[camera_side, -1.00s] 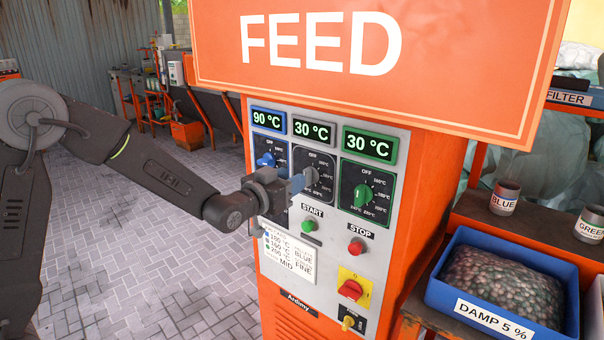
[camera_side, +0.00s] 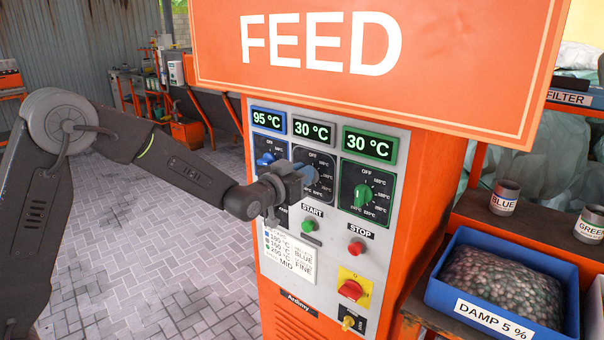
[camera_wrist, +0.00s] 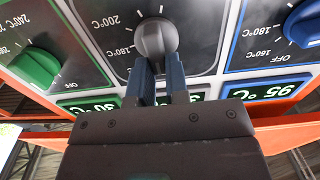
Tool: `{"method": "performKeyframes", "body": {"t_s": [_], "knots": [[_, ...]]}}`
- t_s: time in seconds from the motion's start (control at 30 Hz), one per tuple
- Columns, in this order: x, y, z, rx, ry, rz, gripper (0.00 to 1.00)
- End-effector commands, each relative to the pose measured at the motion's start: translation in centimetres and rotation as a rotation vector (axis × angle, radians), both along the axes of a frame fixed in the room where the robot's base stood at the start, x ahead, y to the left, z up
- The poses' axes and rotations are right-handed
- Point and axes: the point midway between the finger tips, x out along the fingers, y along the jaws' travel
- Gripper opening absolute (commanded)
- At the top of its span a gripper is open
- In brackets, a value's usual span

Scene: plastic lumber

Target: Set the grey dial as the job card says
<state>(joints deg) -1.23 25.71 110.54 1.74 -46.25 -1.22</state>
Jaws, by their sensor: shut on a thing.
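The grey dial (camera_wrist: 155,38) is a round knob on the middle dark plate of the orange feed machine. My gripper (camera_wrist: 159,64) is shut on the grey dial, with one blue-grey finger on each side of it. In the side view my gripper (camera_side: 308,174) covers most of that dial. The grey display (camera_side: 312,131) above it reads 30 °C. The job card (camera_side: 290,255) is a white sheet low on the panel; it has coloured dots with temperatures, and its small print is only partly legible.
The blue dial (camera_side: 265,159) is left of my gripper, its display (camera_side: 268,119) at 95 °C. The green dial (camera_side: 363,195) is to the right, its display (camera_side: 369,145) at 30 °C. Start (camera_side: 309,226) and stop (camera_side: 356,247) buttons sit below. The FEED sign (camera_side: 330,85) overhangs.

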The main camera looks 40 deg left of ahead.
Motion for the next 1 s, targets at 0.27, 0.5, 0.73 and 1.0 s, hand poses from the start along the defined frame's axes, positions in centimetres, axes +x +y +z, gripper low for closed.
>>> {"method": "performKeyframes", "body": {"t_s": [0.27,0.5,0.73,1.0], "knots": [[-0.02,-0.02,0.01,0.001,0.0,-0.001,0.0],[-0.01,-0.11,0.01,0.044,0.0,-0.001,0.0],[0.02,-0.36,-0.01,0.181,-0.001,0.0,0.0],[0.03,-0.76,-0.1,0.398,-0.001,0.0,0.0]]}}
